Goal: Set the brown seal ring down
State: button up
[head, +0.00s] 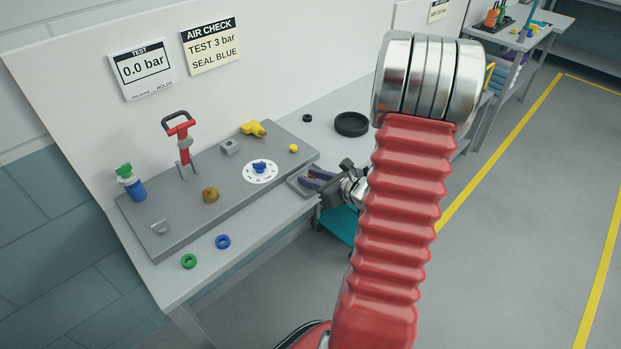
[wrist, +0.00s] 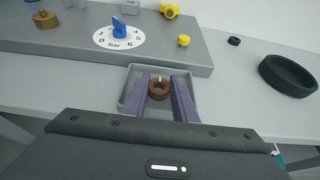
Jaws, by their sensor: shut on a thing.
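The brown seal ring (wrist: 158,88) shows in the wrist view between the two purple fingers of my gripper (wrist: 160,82). The fingers are shut on it, one at each side. Below and around it is a small grey tray (wrist: 127,88). I cannot tell whether the ring touches the tray floor. In the head view my gripper (head: 312,180) reaches in from the right over the tray (head: 296,184) at the bench's front edge. The ring is not discernible there.
A grey panel (head: 240,195) with a dial (head: 260,171), a red-handled lever and fittings stands behind and left of the tray. A green ring (head: 189,261) and a blue ring (head: 223,241) lie on the bench front. A black round dish (head: 351,124) stands farther back.

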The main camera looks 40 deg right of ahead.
jog(key=shift+f, duration=0.25)
jog(key=shift+s+f, duration=0.2)
jog(key=shift+f, duration=0.2)
jog(key=o, duration=0.6)
jog(key=shift+a, duration=0.1)
jog(key=o, duration=0.4)
jog(key=shift+a+f, duration=0.1)
jog(key=shift+a, duration=0.1)
jog(key=shift+w+r, duration=0.1)
jog(key=shift+r, duration=0.3)
jog(key=shift+s+r, duration=0.2)
jog(key=shift+s, duration=0.05)
jog(key=v, duration=1.1)
jog(key=shift+s+d+r, duration=0.15)
jog(key=shift+d+r, duration=0.15)
jog(key=shift+r, duration=0.15)
